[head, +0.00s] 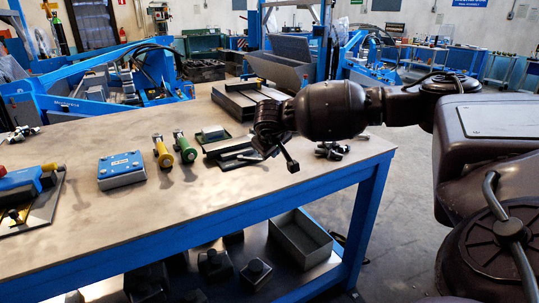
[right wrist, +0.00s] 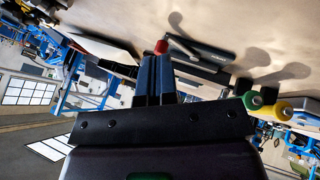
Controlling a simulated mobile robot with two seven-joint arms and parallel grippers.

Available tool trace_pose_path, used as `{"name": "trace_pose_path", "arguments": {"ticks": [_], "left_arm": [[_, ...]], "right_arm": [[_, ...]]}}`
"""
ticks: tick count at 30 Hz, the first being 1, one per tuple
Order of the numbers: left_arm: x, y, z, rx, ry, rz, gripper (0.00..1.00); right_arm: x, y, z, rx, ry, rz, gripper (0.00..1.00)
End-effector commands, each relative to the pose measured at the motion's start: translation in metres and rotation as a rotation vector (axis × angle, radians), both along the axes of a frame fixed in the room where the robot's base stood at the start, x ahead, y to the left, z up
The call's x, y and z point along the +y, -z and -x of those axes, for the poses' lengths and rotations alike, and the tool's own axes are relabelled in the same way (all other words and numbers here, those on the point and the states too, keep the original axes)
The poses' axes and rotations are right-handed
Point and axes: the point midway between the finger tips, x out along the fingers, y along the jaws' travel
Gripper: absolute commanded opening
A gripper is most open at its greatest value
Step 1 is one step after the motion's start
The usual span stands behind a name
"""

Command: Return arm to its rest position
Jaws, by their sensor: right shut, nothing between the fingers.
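My right arm (head: 335,110) reaches in from the right, stretched over the right part of the workbench (head: 235,195). Its gripper (head: 292,166) hangs near the bench's right front edge, partly hidden by the wrist. In the right wrist view the two blue-black fingers (right wrist: 155,75) are together with nothing between them. The gripper appears apart from the bench top. My left gripper is not in view.
On the bench are a blue box (head: 121,168), a yellow-handled tool (head: 162,152), a green-handled tool (head: 185,147), and dark trays (head: 236,155) close to my gripper. A grey bin (head: 300,238) sits on the lower shelf. Bare bench top lies at the front.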

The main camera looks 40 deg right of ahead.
Motion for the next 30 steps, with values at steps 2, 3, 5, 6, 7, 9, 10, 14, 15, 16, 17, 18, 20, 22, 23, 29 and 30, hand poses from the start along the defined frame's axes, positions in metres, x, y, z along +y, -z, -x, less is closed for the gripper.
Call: {"name": "trace_pose_path", "arguments": {"ticks": [2,3,5,6,7,9,10,14,15,16,17,18,20,22,23,29,30], "left_arm": [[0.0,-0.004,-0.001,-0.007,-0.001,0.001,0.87],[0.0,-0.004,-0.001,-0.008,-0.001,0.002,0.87],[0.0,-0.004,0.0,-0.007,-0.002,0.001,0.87],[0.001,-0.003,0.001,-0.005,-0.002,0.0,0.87],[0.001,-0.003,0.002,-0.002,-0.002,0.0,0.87],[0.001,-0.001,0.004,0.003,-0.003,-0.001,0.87],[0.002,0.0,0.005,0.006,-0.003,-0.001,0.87],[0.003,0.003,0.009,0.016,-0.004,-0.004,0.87],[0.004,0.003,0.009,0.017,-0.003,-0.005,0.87],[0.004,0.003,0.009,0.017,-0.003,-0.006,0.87],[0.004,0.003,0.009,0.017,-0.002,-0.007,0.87],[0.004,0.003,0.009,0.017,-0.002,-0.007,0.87],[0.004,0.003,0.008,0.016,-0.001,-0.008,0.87],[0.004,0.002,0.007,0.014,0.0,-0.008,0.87],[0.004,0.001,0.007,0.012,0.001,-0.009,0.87],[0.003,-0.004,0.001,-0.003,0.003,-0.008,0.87],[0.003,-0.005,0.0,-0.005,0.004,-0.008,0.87]], "right_arm": [[0.001,-0.012,0.007,-0.002,0.0,0.0,0.0],[0.002,-0.015,0.01,-0.002,-0.001,-0.001,0.0],[0.002,-0.018,0.013,-0.001,-0.001,-0.001,0.0],[0.002,-0.02,0.015,-0.001,-0.001,-0.001,0.0],[0.003,-0.021,0.016,0.0,0.0,-0.001,0.0],[0.003,-0.022,0.017,0.001,-0.001,0.0,0.0],[0.004,-0.023,0.018,0.001,-0.001,-0.002,0.0],[0.004,-0.023,0.018,0.001,-0.001,-0.002,0.0],[0.004,-0.023,0.018,0.001,-0.001,-0.002,0.0],[0.004,-0.023,0.018,0.001,-0.001,-0.002,0.0],[0.004,-0.023,0.018,0.0,0.001,-0.003,0.0],[0.004,-0.023,0.018,-0.003,0.008,-0.006,0.0],[0.004,-0.023,0.018,-0.015,0.029,-0.018,0.0],[0.006,-0.023,0.016,-0.053,0.07,-0.053,0.0],[0.007,-0.023,0.014,-0.077,0.092,-0.078,0.0],[0.046,-0.015,0.005,-0.216,0.313,-0.466,0.0],[0.057,-0.016,0.003,-0.234,0.368,-0.568,0.0]]}}
